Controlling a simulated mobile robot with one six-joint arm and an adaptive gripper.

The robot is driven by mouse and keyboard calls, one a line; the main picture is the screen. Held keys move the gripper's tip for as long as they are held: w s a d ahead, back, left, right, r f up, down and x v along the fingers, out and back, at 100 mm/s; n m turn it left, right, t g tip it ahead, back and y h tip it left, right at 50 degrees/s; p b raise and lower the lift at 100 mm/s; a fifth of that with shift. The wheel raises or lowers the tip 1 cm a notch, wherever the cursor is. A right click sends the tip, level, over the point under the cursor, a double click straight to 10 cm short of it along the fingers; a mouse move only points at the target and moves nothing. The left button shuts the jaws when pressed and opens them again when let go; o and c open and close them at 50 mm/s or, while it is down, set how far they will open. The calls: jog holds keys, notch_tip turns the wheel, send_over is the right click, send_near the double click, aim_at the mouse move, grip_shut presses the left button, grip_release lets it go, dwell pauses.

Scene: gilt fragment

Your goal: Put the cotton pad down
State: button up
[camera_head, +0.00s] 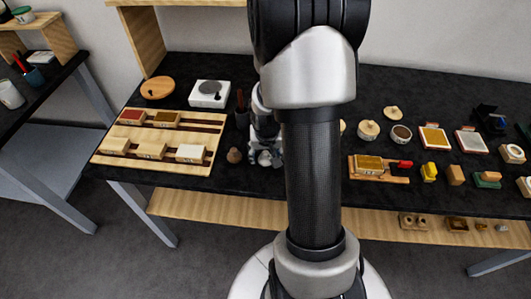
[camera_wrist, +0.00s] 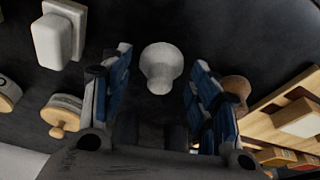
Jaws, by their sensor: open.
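A pale, rounded knob-shaped thing, which I take for the cotton pad (camera_wrist: 161,65), stands on the dark table in the wrist view. It lies between and a little beyond the fingertips of my gripper (camera_wrist: 155,88), with a visible gap on both sides. My gripper is open, its blue-padded fingers apart. In the head view my gripper (camera_head: 265,154) is low over the table, partly behind my arm, and the pad cannot be made out there.
A brown knob-shaped thing (camera_head: 234,155) stands close left of my gripper; in the wrist view it is behind the right finger (camera_wrist: 238,87). A wooden tray (camera_head: 125,157) with blocks lies further left. A white block (camera_wrist: 57,35) and a lidded round pot (camera_wrist: 64,112) are nearby.

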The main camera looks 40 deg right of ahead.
dwell(0.3)
jog(key=shift+r+p, duration=0.3)
jog(key=shift+r, duration=0.05)
jog(key=s+a+r+n+p, duration=0.1)
jog(key=a+r+p, duration=0.15)
jog(key=r, duration=0.55)
jog(key=s+a+r+n+p, duration=0.15)
jog(key=a+r, duration=0.25)
jog(key=r, duration=0.5)
jog(key=s+a+r+n+t+y, duration=0.1)
jog(key=s+a+r+n, duration=0.1)
jog(key=s+a+r, duration=0.3)
jog(key=s+a+r+n+t, duration=0.1)
jog(key=s+a+r+n, duration=0.2)
jog(key=a, duration=0.9)
jog(key=s+r, duration=0.3)
jog(key=s, duration=0.1)
jog(key=shift+s+y, duration=0.15)
jog(key=shift+y, duration=0.25)
jog(key=shift+r, duration=0.1)
